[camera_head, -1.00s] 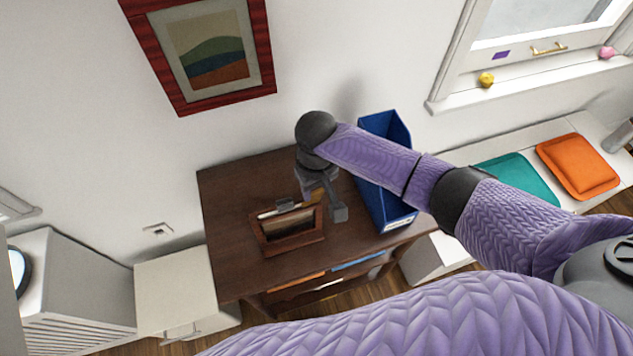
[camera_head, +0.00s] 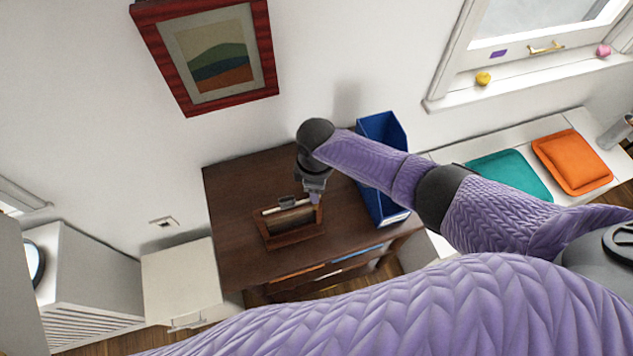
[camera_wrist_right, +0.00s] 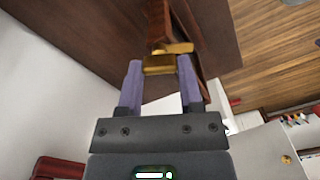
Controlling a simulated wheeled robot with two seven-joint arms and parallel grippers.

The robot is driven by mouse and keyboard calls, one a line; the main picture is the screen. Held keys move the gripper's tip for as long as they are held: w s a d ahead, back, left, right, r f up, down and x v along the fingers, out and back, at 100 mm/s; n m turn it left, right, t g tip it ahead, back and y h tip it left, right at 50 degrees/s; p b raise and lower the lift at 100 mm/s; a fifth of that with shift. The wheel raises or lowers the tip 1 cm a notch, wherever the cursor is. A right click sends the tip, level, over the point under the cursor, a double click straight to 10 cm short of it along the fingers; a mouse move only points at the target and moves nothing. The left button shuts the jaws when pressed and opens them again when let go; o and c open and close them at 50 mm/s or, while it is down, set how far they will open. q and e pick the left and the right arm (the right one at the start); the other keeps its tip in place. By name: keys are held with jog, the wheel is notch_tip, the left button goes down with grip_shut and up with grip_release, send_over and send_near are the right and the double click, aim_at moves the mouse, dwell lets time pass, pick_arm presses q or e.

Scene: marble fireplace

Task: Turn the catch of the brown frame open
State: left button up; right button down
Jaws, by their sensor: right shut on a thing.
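The brown frame (camera_head: 296,239) stands on the dark wooden desk, tilted in the head view, with a dark inner panel. My right gripper (camera_head: 315,199) is at its upper right corner. In the right wrist view, the purple fingers of my right gripper (camera_wrist_right: 160,70) are shut on a small gold catch (camera_wrist_right: 168,58) at the edge of the brown frame (camera_wrist_right: 190,25). In the head view the gripper hides the catch. My left gripper is not in view.
A blue holder (camera_head: 385,205) stands on the desk (camera_head: 235,190) right of the gripper. A red-framed picture (camera_head: 155,60) hangs on the wall behind. A white cabinet (camera_head: 185,280) is at left. The desk's left part is clear.

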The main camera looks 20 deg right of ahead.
jog(key=n, duration=0.5)
jog(key=shift+n, duration=0.3)
dwell(0.4)
jog(key=shift+c, duration=1.2)
grip_release()
notch_tip(320, 180, up, 10)
jog(key=p, duration=0.3)
